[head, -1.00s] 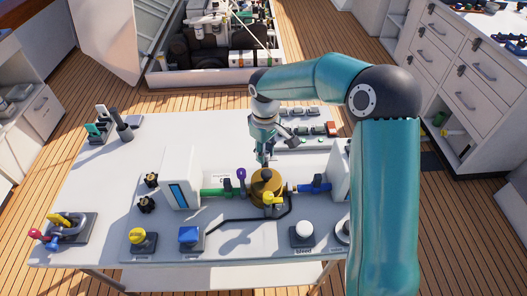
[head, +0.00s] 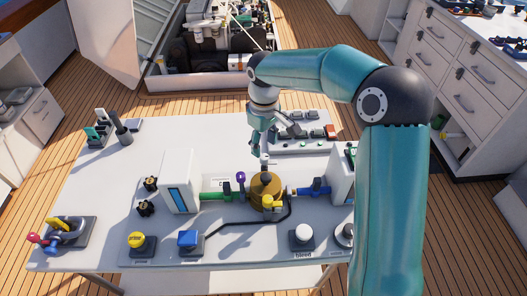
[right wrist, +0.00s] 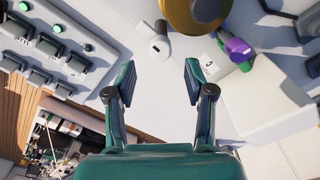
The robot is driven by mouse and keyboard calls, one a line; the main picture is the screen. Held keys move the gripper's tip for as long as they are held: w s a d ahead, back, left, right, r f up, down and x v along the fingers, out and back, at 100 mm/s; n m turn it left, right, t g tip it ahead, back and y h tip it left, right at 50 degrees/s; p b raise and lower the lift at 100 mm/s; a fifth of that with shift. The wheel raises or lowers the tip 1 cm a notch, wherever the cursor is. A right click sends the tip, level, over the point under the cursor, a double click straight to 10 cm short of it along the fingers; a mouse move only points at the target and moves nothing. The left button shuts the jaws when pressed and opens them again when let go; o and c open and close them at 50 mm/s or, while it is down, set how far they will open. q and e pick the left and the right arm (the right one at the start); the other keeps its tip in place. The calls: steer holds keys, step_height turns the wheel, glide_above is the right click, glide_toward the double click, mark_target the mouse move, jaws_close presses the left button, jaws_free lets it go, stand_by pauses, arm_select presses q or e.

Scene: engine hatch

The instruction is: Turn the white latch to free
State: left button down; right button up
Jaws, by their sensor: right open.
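The white latch (head: 267,162) is small and stands just behind the brass dome (head: 266,188) on the white table. In the right wrist view the white latch (right wrist: 159,47) shows as a rounded white head with a small dark mark, beside the brass body (right wrist: 190,14). My right gripper (head: 257,150) is above the table, close behind and to the left of the latch in the head view. In the wrist view its two fingers (right wrist: 158,70) are apart with nothing between them, and the latch lies just beyond the fingertips. My left gripper is not in view.
A green valve (head: 222,193) with a purple handle and a blue valve (head: 312,189) flank the dome. A white box (head: 180,181) stands to the left. A panel of buttons (head: 300,143) lies behind. The table's left rear is mostly clear.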

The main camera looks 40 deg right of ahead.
mark_target(264, 156)
step_height(264, 156, up, 7)
stand_by(0.3)
stand_by(0.5)
